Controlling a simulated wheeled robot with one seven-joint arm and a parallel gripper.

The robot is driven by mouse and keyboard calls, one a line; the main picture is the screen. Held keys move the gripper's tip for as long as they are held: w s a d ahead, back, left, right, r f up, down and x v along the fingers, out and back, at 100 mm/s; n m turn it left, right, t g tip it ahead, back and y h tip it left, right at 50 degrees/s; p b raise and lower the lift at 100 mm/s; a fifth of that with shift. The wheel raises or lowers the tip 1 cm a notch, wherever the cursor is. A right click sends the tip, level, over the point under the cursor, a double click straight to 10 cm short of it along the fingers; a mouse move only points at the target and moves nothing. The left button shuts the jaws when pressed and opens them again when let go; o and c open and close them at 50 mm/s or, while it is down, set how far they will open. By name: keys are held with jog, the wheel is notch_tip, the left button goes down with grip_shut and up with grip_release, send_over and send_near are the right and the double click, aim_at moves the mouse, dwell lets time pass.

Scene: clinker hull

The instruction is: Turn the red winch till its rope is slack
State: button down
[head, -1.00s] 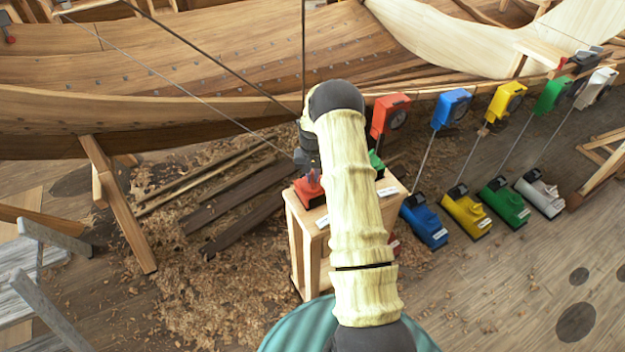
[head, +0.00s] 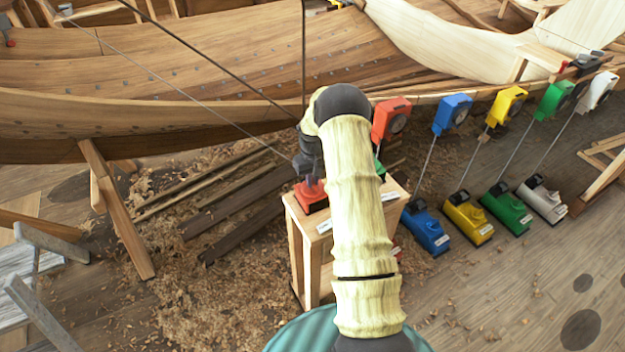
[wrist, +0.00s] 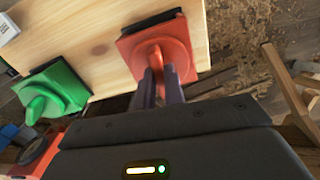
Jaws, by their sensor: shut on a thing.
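A red square base with a red lever (wrist: 152,60) stands on the wooden stand; its base (head: 311,197) shows left of my arm in the head view. My gripper (wrist: 160,88) is shut on this red lever from above, and it also shows in the head view (head: 309,180). A red box (head: 391,120) hangs by the hull, right of my arm. A sliver of red (head: 397,250) shows low beside the stand, mostly hidden. Any rope between them is hidden by my arm, so I cannot tell whether it is taut.
A green base with a lever (wrist: 50,95) sits beside the red one on the stand (head: 303,240). Blue (head: 425,228), yellow (head: 467,217), green (head: 506,210) and white (head: 543,198) floor units have lines up to hanging boxes. Planks and shavings lie left.

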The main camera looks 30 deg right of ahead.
jog(key=c, duration=1.5)
grip_release()
jog(key=shift+r, duration=0.15)
notch_tip(320, 180, up, 17)
jog(key=b, duration=0.3)
jog(key=shift+r, duration=0.1)
